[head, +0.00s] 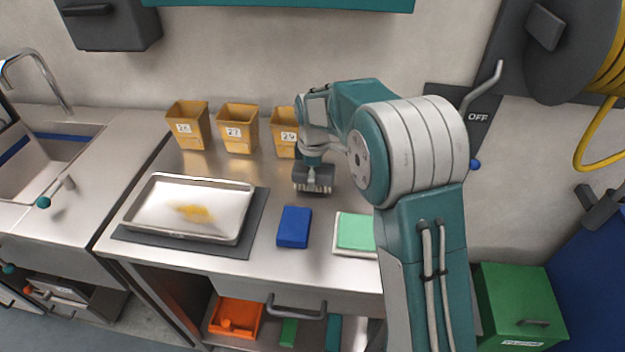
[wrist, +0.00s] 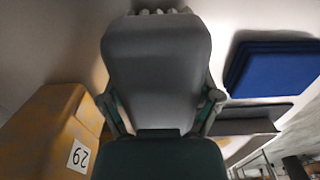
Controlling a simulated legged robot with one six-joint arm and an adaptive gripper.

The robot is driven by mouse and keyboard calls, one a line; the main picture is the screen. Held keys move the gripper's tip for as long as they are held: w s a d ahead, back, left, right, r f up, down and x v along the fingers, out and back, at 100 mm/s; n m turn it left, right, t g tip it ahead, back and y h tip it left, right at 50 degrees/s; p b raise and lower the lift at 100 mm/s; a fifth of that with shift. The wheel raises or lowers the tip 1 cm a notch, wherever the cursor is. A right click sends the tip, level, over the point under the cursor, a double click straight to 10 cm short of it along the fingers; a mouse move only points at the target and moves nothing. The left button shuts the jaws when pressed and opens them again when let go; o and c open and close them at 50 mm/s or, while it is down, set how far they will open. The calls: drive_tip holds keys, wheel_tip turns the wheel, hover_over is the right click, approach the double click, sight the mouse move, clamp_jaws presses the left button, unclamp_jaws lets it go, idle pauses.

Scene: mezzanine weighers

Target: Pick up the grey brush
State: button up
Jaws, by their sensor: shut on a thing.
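The grey brush (head: 313,178) is below my gripper (head: 313,160) in the head view, near the middle of the steel worktop. It looks held just above or at the worktop; I cannot tell whether it touches. In the wrist view the brush's grey body (wrist: 157,68) fills the middle, with pale bristle tufts at its top edge. My gripper (wrist: 160,115) has a finger on each side of the brush and is shut on it.
Yellow bins numbered 26, 27 (head: 238,130) and 29 (head: 284,136) stand along the wall. A metal tray (head: 190,236) with a yellow smear lies on a dark mat at left. A blue block (head: 294,227) and a green pad (head: 356,231) lie in front. A sink is far left.

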drive_tip(key=s+d+r, duration=0.2)
drive_tip(key=s+r, duration=0.3)
drive_tip(key=s, duration=0.1)
drive_tip(key=s+d+r, duration=0.3)
drive_tip(key=s+r, duration=0.3)
drive_tip(key=shift+s+d+r, duration=0.15)
drive_tip(key=shift+s+d, duration=0.2)
drive_tip(key=o, duration=0.6)
drive_tip(key=c, duration=0.3)
hover_over(365, 230)
wheel_tip(365, 230, down, 4)
drive_tip(key=shift+d+r, duration=0.1)
drive_tip(key=shift+c, duration=0.2)
drive_tip(key=shift+f, duration=2.85)
